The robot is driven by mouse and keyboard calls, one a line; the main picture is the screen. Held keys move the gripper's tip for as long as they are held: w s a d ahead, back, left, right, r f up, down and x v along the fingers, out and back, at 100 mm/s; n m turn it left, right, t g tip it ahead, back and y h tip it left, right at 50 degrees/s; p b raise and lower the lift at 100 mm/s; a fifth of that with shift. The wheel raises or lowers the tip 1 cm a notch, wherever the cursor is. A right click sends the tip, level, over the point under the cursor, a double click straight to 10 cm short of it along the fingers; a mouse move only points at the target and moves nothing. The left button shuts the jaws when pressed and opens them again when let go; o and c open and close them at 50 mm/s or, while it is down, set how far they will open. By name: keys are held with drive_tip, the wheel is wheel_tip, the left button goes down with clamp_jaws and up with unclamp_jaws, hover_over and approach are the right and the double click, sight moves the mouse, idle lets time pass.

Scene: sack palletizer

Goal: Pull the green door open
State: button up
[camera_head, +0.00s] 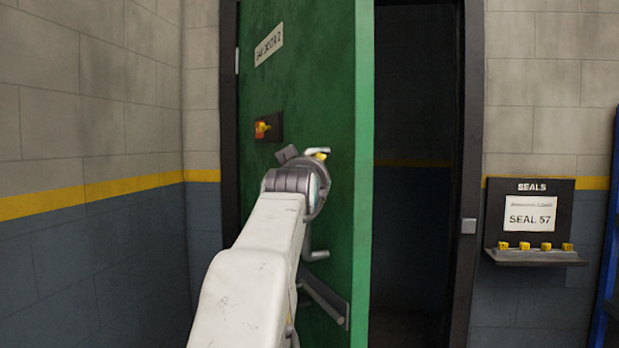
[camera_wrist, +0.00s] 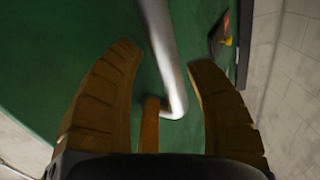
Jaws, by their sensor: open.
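The green door (camera_head: 310,110) stands ajar, hinged at the left of its dark frame, with a dark gap between its right edge and the frame. In the wrist view the door (camera_wrist: 60,45) fills most of the background. A grey metal bar handle (camera_wrist: 165,55) on the door runs down between my fingers and bends at its lower end. My gripper (camera_wrist: 158,58) is open, with one brown finger on each side of the handle, apart from it as far as I can tell. In the head view my arm hides most of the gripper.
A red and yellow switch (camera_head: 264,128) and a white label (camera_head: 269,44) are on the door. The dark doorway (camera_head: 412,220) lies to its right. A seals board (camera_head: 530,217) with several yellow seals hangs right of the frame. A block wall is close on the left.

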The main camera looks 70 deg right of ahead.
drive_tip(key=shift+o, duration=0.5)
drive_tip(key=shift+w+r, duration=0.1)
drive_tip(key=shift+r, duration=0.15)
drive_tip(key=shift+a, duration=0.15)
drive_tip(key=v, duration=1.1)
drive_tip(key=shift+a+f, duration=0.25)
drive_tip(key=shift+a, duration=0.05)
